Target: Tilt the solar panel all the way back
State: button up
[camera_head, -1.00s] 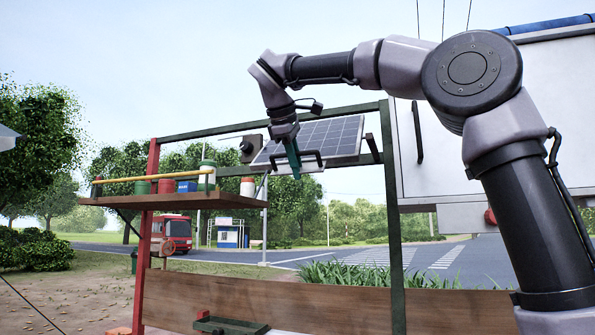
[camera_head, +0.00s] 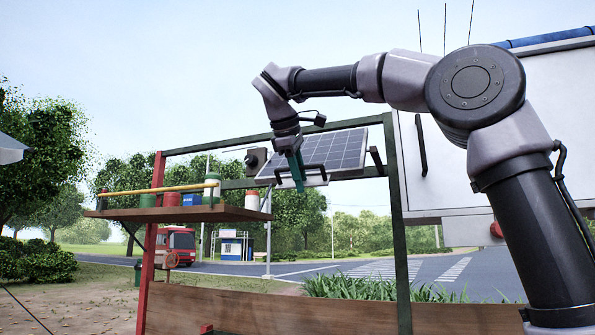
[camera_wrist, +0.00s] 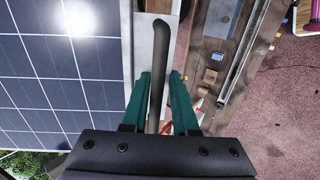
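The solar panel (camera_head: 335,152) is a dark blue gridded plate in a light frame, sloped, at the top of the rack in the head view. It fills the left of the wrist view (camera_wrist: 60,75). A dark bar handle (camera_wrist: 158,60) runs along its near edge. My gripper (camera_head: 300,188) is at this edge, with its green fingers pointing down. In the wrist view my gripper (camera_wrist: 160,78) has one finger on each side of the handle, with narrow gaps showing, so it looks open around it. The lower end of the handle is hidden by the gripper body.
A wooden shelf (camera_head: 180,214) with a yellow rail and several cans and bottles is to the left. A green and red frame (camera_head: 400,230) surrounds the panel. A white cabinet (camera_head: 455,150) stands at the right behind my arm. A wooden board (camera_head: 270,312) crosses below.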

jog(key=v, duration=1)
jog(key=shift+s+r, duration=0.15)
jog(key=shift+r, duration=0.05)
jog(key=shift+a, duration=0.15)
